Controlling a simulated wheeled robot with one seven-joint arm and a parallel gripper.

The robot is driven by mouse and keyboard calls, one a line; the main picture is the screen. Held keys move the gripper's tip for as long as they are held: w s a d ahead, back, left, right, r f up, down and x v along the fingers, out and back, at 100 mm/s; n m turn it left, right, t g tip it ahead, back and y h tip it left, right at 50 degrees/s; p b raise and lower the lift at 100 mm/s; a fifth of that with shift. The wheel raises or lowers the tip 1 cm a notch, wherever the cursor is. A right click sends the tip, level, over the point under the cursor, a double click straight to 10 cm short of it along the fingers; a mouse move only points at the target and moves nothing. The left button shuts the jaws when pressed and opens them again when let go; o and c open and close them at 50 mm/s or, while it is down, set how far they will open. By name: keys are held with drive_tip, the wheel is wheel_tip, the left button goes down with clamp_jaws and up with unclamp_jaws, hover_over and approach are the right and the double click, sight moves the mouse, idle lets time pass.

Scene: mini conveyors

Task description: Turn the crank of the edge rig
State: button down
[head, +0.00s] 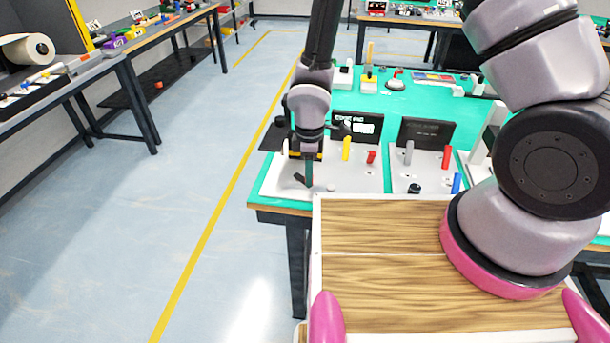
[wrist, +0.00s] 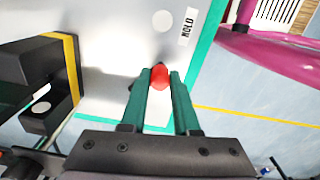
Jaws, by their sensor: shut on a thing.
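The edge rig is a pale plate (head: 345,182) at the near left corner of the green-topped table, with a black sign (head: 365,122) behind it. My gripper (head: 309,184) points down over the plate's left part. In the wrist view its two teal fingers (wrist: 160,90) are shut on a red knob (wrist: 160,76), seemingly the crank's handle. A small dark piece (head: 300,179) beside the fingers may be the crank's arm; the rest of the crank is hidden by the fingers.
A yellow lever (head: 346,148) and a red lever (head: 371,157) stand to the right on the plate. A black block with a yellow stripe (wrist: 40,85) is close to the fingers in the wrist view. A second rig (head: 422,172) stands further right. The floor to the left is clear.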

drive_tip(key=n, duration=0.1)
drive_tip(key=w+d+n, duration=0.1)
drive_tip(key=n, duration=0.1)
drive_tip(key=shift+w+n, duration=0.2)
drive_tip(key=shift+n, duration=0.1)
drive_tip(key=n, duration=0.1)
drive_tip(key=w+n, duration=0.1)
drive_tip(key=shift+d+n, duration=0.1)
drive_tip(key=shift+n, duration=0.3)
drive_tip(key=n, duration=0.1)
drive_tip(key=w+n, duration=0.1)
drive_tip(key=shift+d+n, duration=0.1)
drive_tip(key=shift+n, duration=0.2)
drive_tip(key=shift+w+a+n, duration=0.1)
drive_tip(key=shift+w+n, duration=0.3)
drive_tip(key=shift+n, duration=0.65)
drive_tip(key=shift+w+a+n, duration=0.1)
drive_tip(key=shift+w+n, duration=0.25)
drive_tip(key=shift+n, duration=0.7)
drive_tip(key=c, duration=0.7)
unclamp_jaws()
drive_tip(key=shift+o, duration=0.2)
